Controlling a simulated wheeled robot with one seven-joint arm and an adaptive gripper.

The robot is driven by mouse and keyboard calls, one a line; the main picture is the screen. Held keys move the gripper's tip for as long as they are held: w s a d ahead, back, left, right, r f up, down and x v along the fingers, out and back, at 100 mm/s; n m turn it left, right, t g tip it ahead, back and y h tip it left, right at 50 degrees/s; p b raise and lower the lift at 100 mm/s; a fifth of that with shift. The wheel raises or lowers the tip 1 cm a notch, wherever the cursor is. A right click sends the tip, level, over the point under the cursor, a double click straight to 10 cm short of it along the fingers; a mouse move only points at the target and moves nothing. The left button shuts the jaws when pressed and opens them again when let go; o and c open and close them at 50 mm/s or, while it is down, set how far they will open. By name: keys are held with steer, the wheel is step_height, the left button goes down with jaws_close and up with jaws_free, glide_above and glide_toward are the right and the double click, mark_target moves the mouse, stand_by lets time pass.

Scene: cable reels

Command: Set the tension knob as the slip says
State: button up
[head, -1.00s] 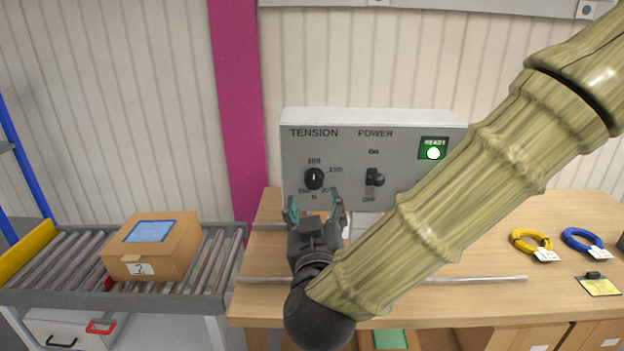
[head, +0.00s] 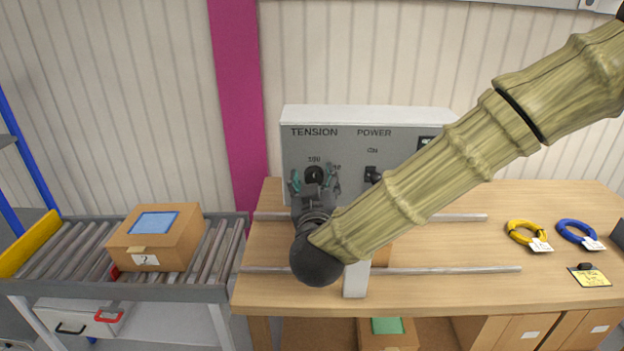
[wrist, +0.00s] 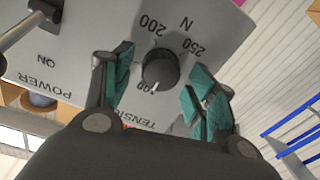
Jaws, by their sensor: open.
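The black tension knob (head: 314,174) is on the front of the grey control box (head: 300,150). In the wrist view the knob (wrist: 160,68) shows upside down between my two fingers, with its white pointer line towards the partly hidden 100 mark. My gripper (head: 316,182) is open, with one teal fingertip on each side of the knob. In the wrist view my gripper (wrist: 158,82) shows gaps between fingers and knob. A yellow slip (head: 590,276) lies at the table's right; its writing is too small to read.
The power switch (head: 373,174) stands out beside the knob. A yellow cable coil (head: 527,236) and a blue one (head: 577,235) lie on the wooden table (head: 450,292). Metal rails cross the table. A cardboard box (head: 172,247) sits on the roller conveyor at left.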

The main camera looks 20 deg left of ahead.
steer(key=c, duration=1)
